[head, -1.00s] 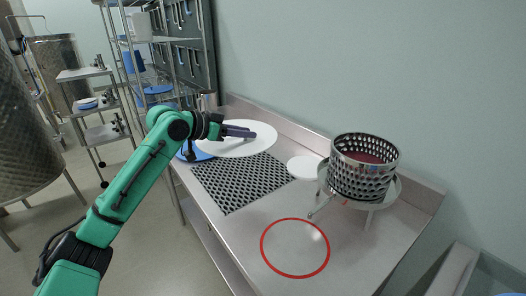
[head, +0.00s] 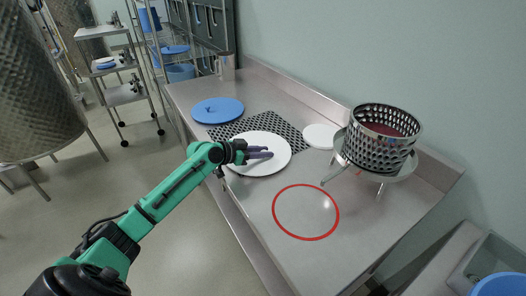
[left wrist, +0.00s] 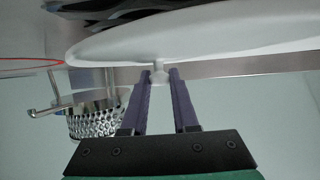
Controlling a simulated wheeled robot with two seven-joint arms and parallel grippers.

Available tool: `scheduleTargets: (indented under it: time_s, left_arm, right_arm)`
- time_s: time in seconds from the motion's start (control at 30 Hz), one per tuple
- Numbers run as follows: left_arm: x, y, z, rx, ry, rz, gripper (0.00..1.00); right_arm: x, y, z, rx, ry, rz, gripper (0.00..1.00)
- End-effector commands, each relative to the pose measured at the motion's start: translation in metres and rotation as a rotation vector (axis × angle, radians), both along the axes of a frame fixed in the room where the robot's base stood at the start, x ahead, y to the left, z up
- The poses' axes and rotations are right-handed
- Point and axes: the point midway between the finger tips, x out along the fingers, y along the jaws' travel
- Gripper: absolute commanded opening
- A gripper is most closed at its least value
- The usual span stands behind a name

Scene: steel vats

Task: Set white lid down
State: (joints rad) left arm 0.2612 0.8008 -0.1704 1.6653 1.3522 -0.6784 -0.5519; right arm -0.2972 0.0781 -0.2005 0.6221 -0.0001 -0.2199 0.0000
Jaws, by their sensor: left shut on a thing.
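The white lid (head: 274,143) is a large round disc in the head view, over the near part of the black mat. My left gripper (head: 262,154) is shut on it. In the left wrist view the fingers (left wrist: 160,78) close on the small knob of the white lid (left wrist: 215,38). The lid looks held above the table, but its exact height is hard to tell. A red ring (head: 306,212) is marked on the bare tabletop, to the right of and nearer than the lid. My right gripper is not in view.
A perforated steel basket (head: 383,140) stands on a legged tray at right, with a small white disc (head: 320,136) beside it. A blue lid (head: 217,110) lies at the back left by the black mat (head: 288,128). A steel jug (head: 226,67) stands farther back. The ring's inside is clear.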

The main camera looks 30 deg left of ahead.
Motion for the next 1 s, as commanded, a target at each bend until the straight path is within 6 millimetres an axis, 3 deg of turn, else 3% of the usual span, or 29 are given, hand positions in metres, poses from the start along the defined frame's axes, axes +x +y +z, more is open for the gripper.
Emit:
scheduleTargets:
  time_s: [0.1,0.13,0.2,0.63,1.0]
  left_arm:
    - [0.000,0.000,0.000,-0.001,0.002,-0.001,0.00]
    - [0.000,0.000,-0.001,0.000,0.002,-0.001,0.31]
    - [0.000,0.000,-0.001,0.000,0.002,-0.001,0.58]
    - [-0.007,0.005,0.001,0.001,0.003,0.000,0.58]
    - [-0.068,0.040,0.028,0.001,0.008,-0.001,0.58]
  right_arm:
    - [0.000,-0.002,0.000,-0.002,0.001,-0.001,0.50]
    - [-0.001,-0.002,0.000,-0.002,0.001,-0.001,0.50]
    - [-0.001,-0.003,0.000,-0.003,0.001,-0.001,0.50]
    - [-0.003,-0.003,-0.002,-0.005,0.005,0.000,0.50]
    - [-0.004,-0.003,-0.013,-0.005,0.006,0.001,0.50]
